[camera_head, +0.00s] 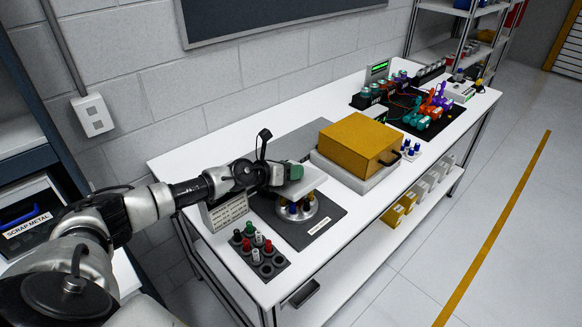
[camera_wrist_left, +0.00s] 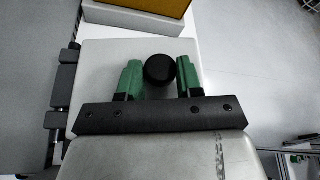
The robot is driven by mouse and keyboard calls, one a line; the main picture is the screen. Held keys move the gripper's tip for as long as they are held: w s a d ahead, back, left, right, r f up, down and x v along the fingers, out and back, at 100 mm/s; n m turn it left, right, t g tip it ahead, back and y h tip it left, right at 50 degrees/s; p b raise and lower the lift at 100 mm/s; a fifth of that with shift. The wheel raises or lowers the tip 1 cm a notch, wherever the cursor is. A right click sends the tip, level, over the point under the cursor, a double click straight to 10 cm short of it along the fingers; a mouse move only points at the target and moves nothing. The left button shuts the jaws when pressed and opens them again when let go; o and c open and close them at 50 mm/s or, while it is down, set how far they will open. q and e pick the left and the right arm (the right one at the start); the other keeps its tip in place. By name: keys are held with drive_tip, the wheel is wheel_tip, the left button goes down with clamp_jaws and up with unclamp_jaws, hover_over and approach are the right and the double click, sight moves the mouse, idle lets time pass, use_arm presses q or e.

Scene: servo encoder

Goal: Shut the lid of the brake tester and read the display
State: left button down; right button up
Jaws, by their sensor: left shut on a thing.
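My left gripper (camera_head: 296,172) reaches in over the near part of the white bench. In the head view this plate (camera_head: 312,181) lies above a round metal base (camera_head: 307,215) with blue and yellow parts. Whether it is fully down is hidden. My right gripper is not in view.
A yellow box (camera_head: 358,140) with a handle stands just beyond on a white base. A rack of red, green and white pieces (camera_head: 258,252) and a sign (camera_head: 226,212) are near. A small green-lit display (camera_head: 378,70) stands farther back. The floor at right is clear.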

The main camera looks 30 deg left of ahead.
use_arm(q)
drive_tip(key=shift+d, duration=0.15)
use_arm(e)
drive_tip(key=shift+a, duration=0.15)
use_arm(q)
drive_tip(key=c, duration=0.8)
unclamp_jaws()
drive_tip(key=shift+o, duration=0.2)
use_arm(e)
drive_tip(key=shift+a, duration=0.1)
use_arm(q)
drive_tip(key=shift+s+a, duration=0.2)
drive_tip(key=shift+s, duration=0.05)
drive_tip(key=b+v, duration=0.3)
drive_tip(key=v, duration=0.7)
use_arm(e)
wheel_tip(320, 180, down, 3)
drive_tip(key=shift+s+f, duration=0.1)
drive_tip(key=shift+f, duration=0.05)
